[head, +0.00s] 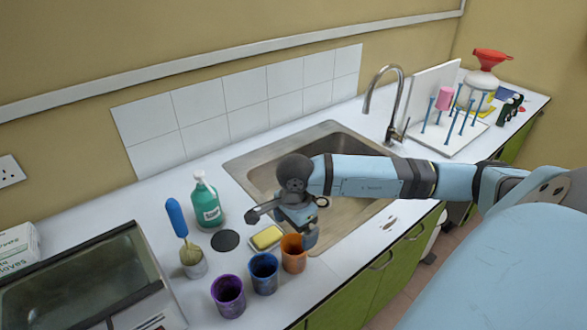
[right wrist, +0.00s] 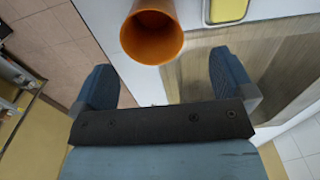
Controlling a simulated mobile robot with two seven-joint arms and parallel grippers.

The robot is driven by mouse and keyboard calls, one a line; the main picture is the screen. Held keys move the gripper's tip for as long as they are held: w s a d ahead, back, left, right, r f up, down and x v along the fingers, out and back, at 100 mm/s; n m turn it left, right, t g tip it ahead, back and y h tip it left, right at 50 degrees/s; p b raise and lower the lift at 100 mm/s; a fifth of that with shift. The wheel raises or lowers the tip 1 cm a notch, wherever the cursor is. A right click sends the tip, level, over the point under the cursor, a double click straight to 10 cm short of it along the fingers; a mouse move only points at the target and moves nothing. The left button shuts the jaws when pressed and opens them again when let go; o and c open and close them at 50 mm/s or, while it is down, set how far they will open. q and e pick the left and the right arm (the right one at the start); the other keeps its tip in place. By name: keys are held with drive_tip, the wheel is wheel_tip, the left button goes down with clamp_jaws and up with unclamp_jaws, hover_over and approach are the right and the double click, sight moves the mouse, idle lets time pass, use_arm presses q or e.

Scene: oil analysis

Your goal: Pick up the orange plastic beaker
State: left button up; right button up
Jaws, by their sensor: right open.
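The orange plastic beaker (head: 293,257) stands upright on the white counter, at the right end of a row with a blue beaker (head: 264,273) and a purple beaker (head: 228,295). My right gripper (head: 303,222) is just above and behind it, and partly covers its right side in the head view. In the right wrist view the orange beaker (right wrist: 151,33) shows its open mouth, beyond the fingertips. My right gripper (right wrist: 166,82) is open there, with nothing between its fingers. My left gripper is in neither view.
A yellow sponge (head: 267,238) lies in a dish close behind the orange beaker. The sink (head: 250,165) is behind my right gripper. A green bottle (head: 206,202) and a brush in a holder (head: 194,264) stand to the left. The counter's front edge is close.

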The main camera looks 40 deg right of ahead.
sight(294, 249)
drive_tip(key=f, duration=0.2)
drive_tip(key=f+p, duration=0.1)
drive_tip(key=a+f, duration=0.1)
drive_tip(key=f, duration=0.1)
drive_tip(key=shift+s+f, duration=0.35)
drive_tip(key=shift+d+f, duration=0.1)
drive_tip(key=shift+f, duration=0.6)
drive_tip(key=c, duration=1)
drive_tip(key=shift+r, duration=0.1)
